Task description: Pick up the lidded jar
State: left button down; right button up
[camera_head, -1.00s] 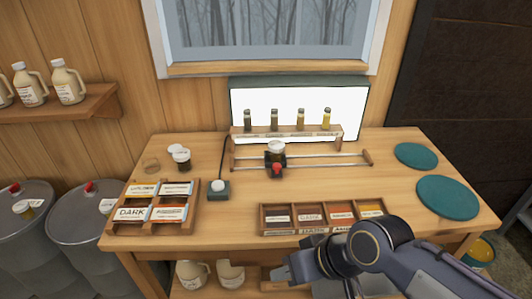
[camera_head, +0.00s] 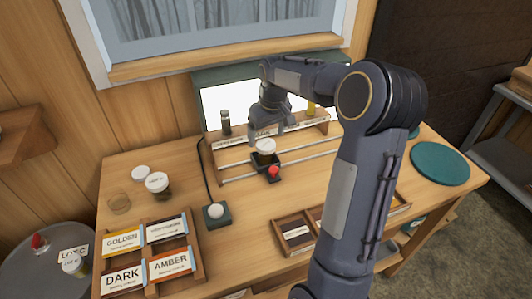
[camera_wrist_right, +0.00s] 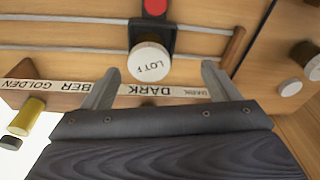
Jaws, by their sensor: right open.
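A jar with a white lid (camera_head: 265,147) sits in the dark carriage (camera_head: 268,165) on the rails. Its lid, marked LOT, also shows in the wrist view (camera_wrist_right: 149,62). My right gripper (camera_head: 283,131) hangs just behind and above this jar, pointing down. In the wrist view the open right fingers (camera_wrist_right: 158,74) are spread wide, with the lid between and beyond their tips; I see no contact. A second white-lidded jar (camera_head: 157,183) with dark contents stands at the table's left. My left gripper is out of view.
A wooden vial rack (camera_head: 235,138) stands by the lit panel, partly hidden by my right arm. A label tray (camera_head: 196,262), a button box (camera_head: 216,214), an empty glass (camera_head: 119,201) and a loose lid (camera_head: 141,173) are left.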

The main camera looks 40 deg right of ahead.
aim_at(266, 144)
jog(key=shift+w+d+f, duration=0.9)
jog(key=shift+w+d, duration=0.15)
jog(key=shift+w, duration=0.1)
jog(key=shift+s+d+f, duration=0.1)
jog(key=shift+f, duration=0.65)
jog(key=f, duration=0.1)
jog(key=f+p, duration=0.1)
jog(key=f, duration=0.1)
jog(key=w+f+p, duration=0.1)
jog(key=f, duration=0.1)
jog(key=shift+f, duration=0.6)
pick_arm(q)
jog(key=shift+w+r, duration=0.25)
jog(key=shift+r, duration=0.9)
pick_arm(e)
jog(key=shift+c, duration=0.3)
jog(key=shift+r, duration=0.1)
jog(key=c, duration=1.2)
jog(key=shift+c, duration=0.2)
